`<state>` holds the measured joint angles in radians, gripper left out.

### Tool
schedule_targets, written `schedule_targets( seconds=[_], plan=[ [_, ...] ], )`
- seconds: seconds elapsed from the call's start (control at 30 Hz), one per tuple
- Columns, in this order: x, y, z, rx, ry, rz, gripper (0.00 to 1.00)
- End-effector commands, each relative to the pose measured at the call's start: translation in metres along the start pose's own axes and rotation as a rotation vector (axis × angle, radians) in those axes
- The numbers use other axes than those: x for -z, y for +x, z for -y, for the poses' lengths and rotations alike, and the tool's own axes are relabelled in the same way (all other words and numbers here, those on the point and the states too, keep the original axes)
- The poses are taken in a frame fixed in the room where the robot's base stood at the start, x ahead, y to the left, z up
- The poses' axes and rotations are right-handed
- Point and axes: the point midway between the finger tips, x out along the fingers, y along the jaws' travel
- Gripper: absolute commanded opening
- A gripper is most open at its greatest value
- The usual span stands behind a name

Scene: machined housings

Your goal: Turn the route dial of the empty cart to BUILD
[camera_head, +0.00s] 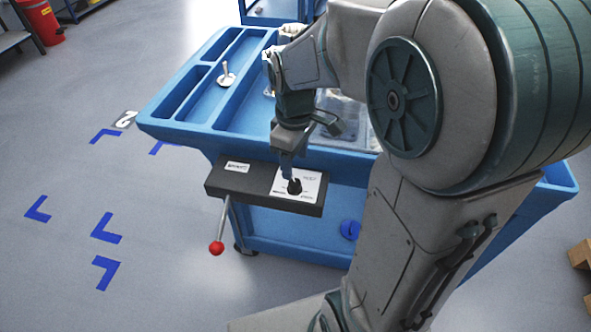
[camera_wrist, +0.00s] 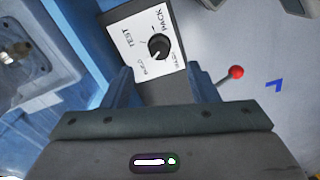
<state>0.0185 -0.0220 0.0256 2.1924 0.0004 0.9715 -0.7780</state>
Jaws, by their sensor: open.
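The blue cart (camera_head: 185,125) stands in the middle of the head view. A dark control box (camera_head: 235,183) is on its near end. The box carries a white plate with a black route dial (camera_head: 294,187). In the wrist view the dial (camera_wrist: 158,46) shows clearly among printed labels, including TEST, PACK and BUILD; a fourth label is hard to read. I cannot tell surely which label its mark points to. My gripper (camera_head: 288,168) is just above the dial. In the wrist view its open fingers (camera_wrist: 158,82) stand apart on either side of the box, with nothing between them.
A lever with a red ball (camera_head: 216,248) hangs below the box's left side; it also shows in the wrist view (camera_wrist: 236,72). A small pale-based part (camera_head: 226,78) sits in the cart's top tray. Blue floor marks (camera_head: 108,228) lie on clear floor at left.

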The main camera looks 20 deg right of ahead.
Motion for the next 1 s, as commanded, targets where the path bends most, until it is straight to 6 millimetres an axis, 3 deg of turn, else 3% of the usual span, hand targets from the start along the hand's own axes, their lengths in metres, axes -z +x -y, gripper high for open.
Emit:
schedule_targets(
  seconds=[0.1,0.3,1.0],
  plan=[
    [0.000,-0.029,0.000,-0.003,0.000,-0.003,0.53],
    [0.000,-0.056,0.000,0.000,0.000,-0.001,0.53],
    [-0.003,-0.070,0.004,-0.006,0.025,-0.005,0.53]
  ],
)
